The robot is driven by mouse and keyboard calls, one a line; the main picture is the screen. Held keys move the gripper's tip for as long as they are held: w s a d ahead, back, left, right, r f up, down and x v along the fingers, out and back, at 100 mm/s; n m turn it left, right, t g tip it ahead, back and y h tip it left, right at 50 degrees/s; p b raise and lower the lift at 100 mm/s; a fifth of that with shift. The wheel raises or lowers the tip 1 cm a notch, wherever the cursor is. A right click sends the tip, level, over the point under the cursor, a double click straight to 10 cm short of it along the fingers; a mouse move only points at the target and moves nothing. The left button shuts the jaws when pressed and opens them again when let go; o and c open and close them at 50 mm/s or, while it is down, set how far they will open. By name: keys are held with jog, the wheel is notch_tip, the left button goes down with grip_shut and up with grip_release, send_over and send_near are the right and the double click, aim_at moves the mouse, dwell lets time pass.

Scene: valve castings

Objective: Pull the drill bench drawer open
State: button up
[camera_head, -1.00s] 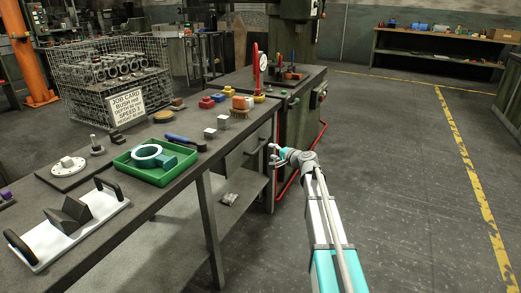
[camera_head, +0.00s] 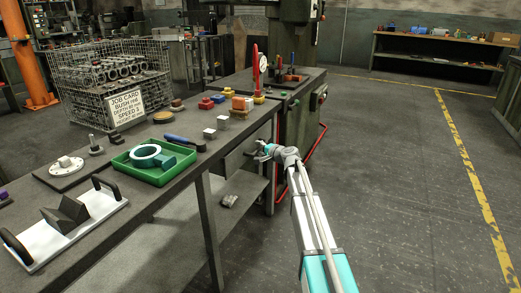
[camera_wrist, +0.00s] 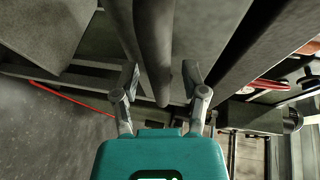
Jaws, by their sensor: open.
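The drill bench drawer (camera_head: 236,160) shows as a grey front under the bench top at the bench's far right end, partly behind my gripper. It looks shut. My gripper (camera_head: 261,151) is at the drawer front, just below the bench edge. In the wrist view my gripper (camera_wrist: 160,82) has its two fingers spread apart. A dark rounded bar, which looks like the drawer handle (camera_wrist: 154,45), runs down between the fingers. I see no finger closed on it, and cannot tell whether either finger touches it.
The long bench (camera_head: 150,212) carries a green tray (camera_head: 153,177), a white plate with black handles (camera_head: 48,248) and small blocks. A lower shelf (camera_head: 240,190) lies under the drawer. A drill machine with a red rail (camera_head: 310,150) stands beyond. Floor to the right is clear.

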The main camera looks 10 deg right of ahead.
grip_shut()
jog(key=shift+s+a, duration=0.1)
jog(key=shift+s, duration=0.15)
